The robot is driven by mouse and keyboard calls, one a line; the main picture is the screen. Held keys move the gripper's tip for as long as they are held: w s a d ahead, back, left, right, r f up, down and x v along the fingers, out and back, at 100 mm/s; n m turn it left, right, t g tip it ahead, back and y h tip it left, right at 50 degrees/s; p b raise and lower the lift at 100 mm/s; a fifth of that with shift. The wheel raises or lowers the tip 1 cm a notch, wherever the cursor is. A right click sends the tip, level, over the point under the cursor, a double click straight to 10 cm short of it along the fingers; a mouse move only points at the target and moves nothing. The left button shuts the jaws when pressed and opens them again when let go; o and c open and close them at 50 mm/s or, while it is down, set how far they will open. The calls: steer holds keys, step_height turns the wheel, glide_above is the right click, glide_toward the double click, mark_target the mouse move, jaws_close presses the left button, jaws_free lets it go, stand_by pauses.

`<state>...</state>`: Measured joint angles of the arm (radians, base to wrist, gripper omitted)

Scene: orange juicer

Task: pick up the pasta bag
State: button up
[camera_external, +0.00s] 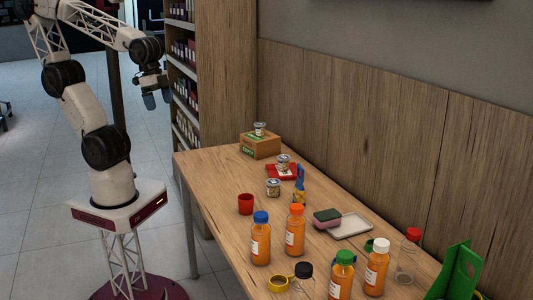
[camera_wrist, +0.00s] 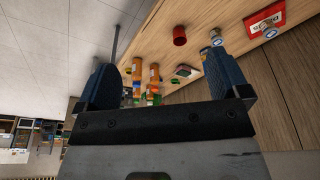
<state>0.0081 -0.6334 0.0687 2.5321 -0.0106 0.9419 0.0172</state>
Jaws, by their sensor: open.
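A flat red packet with a white label, which looks like the pasta bag (camera_external: 273,171), lies on the table toward the far end. A small jar (camera_external: 283,162) stands on or right against it and hides part of it. In the wrist view the red packet (camera_wrist: 262,20) is at the upper right, beyond the right finger, with its lettering too small to read surely. My gripper (camera_external: 157,98) is raised off the table's far left end, well away from the packet. In the wrist view my gripper (camera_wrist: 160,65) has its two blue fingers wide apart with nothing held between them.
A cardboard box (camera_external: 260,147) with a jar on top stands behind the packet. Another jar (camera_external: 273,187) and a red cup (camera_external: 245,204) are nearer. Several orange bottles (camera_external: 295,232), a sponge (camera_external: 327,217) and a white tray (camera_external: 354,226) fill the near table. A shelf (camera_external: 184,60) stands behind my gripper.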

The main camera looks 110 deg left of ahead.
steer(key=shift+w, duration=0.1)
steer(key=w+f+t, duration=0.2)
steer(key=w+t, duration=0.1)
steer(key=w, duration=1.1)
steer(key=n+t+y, duration=0.6)
steer(key=n+y, duration=0.1)
steer(key=y, duration=0.1)
glide_above(299, 179)
steer(key=s+d, duration=0.2)
steer(key=s, duration=0.2)
step_height(299, 179, down, 19)
steer(key=shift+w+d, duration=0.1)
steer(key=shift+w, duration=0.1)
steer(key=shift+f, duration=0.2)
steer(key=shift+f, duration=2.8)
